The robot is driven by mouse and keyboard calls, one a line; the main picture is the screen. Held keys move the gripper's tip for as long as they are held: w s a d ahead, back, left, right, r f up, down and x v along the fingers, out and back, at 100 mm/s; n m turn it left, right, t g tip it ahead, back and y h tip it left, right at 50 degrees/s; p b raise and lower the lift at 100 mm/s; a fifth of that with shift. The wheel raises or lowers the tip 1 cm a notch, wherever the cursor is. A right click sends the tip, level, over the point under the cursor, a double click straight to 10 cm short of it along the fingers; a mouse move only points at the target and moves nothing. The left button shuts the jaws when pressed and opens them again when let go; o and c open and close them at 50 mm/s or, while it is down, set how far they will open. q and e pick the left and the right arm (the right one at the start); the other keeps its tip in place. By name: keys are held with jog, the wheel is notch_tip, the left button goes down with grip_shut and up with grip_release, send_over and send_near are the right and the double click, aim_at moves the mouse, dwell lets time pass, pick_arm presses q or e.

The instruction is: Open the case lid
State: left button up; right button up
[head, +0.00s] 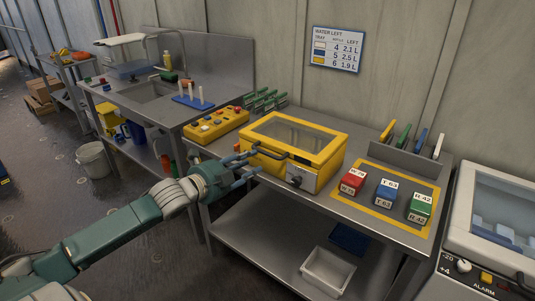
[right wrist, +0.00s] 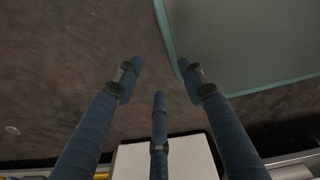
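The yellow case (head: 318,178) stands on the steel bench with its lid (head: 296,137) down; the lid has a yellow frame and a clear window. A dark bar handle (head: 272,153) runs along the lid's front edge, and a dark latch or knob (head: 295,180) is on the front face. My left gripper (head: 250,166) is at the case's front left, its blue fingers apart and close to the handle's left end; I cannot tell whether they touch. My right gripper (right wrist: 160,85) shows in the right wrist view with fingers spread and nothing between them.
A yellow button box (head: 216,125) sits left of the case. Red (head: 352,182), blue (head: 386,189) and green (head: 420,207) labelled blocks stand on a yellow-edged mat to its right. A white bin (head: 327,273) is on the lower shelf. A white-lidded unit (head: 490,225) stands far right.

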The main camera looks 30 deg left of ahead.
pick_arm(q)
jog(key=p+x, duration=0.1)
jog(key=x, duration=0.8)
jog(key=shift+w+f, duration=0.1)
jog(key=shift+w, duration=0.1)
grip_shut()
